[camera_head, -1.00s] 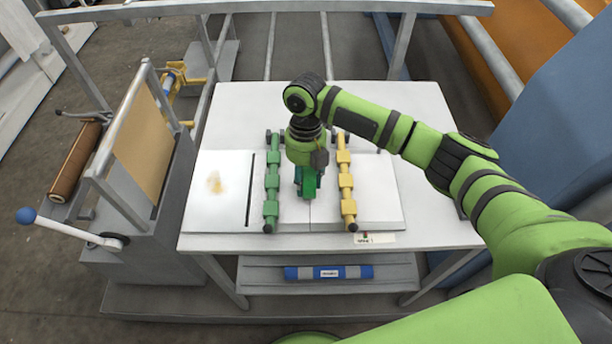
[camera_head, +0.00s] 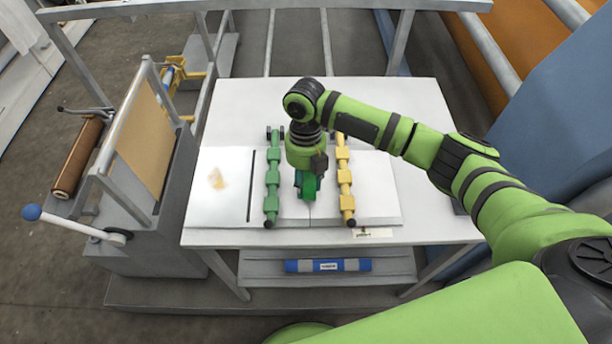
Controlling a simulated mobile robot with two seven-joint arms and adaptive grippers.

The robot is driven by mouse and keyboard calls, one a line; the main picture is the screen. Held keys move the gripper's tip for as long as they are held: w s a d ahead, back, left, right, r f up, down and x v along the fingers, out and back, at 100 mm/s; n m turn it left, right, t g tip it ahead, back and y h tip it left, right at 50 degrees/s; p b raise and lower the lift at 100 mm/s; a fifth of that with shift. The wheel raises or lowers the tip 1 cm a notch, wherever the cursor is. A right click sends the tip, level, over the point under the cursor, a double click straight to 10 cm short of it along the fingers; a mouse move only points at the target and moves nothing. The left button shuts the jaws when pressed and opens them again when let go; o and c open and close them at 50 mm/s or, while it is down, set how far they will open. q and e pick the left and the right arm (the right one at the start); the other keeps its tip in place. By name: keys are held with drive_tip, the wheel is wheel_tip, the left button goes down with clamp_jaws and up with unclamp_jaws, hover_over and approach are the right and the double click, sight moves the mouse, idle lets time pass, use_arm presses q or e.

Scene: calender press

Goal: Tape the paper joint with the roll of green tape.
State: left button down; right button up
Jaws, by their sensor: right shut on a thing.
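My right gripper (camera_head: 308,178) points down over the middle of the table and is shut on the roll of green tape (camera_head: 310,188). The roll is low, close to the paper joint (camera_head: 310,211), a thin line between two white sheets; I cannot tell if they touch. A green clamp bar (camera_head: 272,180) lies to the left of the roll and a yellow clamp bar (camera_head: 345,180) to its right. The far part of the joint is hidden behind my gripper and wrist. My left gripper is not in view.
The white table (camera_head: 420,120) has free room at the back and right. A slot and a brownish stain (camera_head: 216,180) show at left. A machine with a blue-knobbed lever (camera_head: 32,212) stands left.

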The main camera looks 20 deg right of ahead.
sight(306, 190)
drive_tip(key=shift+s+a, duration=0.1)
drive_tip(key=shift+s, duration=0.15)
drive_tip(key=shift+s+p, duration=0.25)
drive_tip(key=shift+p, duration=0.2)
drive_tip(key=shift+s+a, duration=0.15)
drive_tip(key=shift+s, duration=0.15)
drive_tip(key=shift+f, duration=0.1)
drive_tip(key=shift+s+a+p, duration=0.15)
drive_tip(key=shift+s+p, duration=0.35)
drive_tip(key=shift+p, duration=0.3)
drive_tip(key=shift+s, duration=0.1)
drive_tip(key=shift+s+a, duration=0.15)
drive_tip(key=shift+s, duration=0.3)
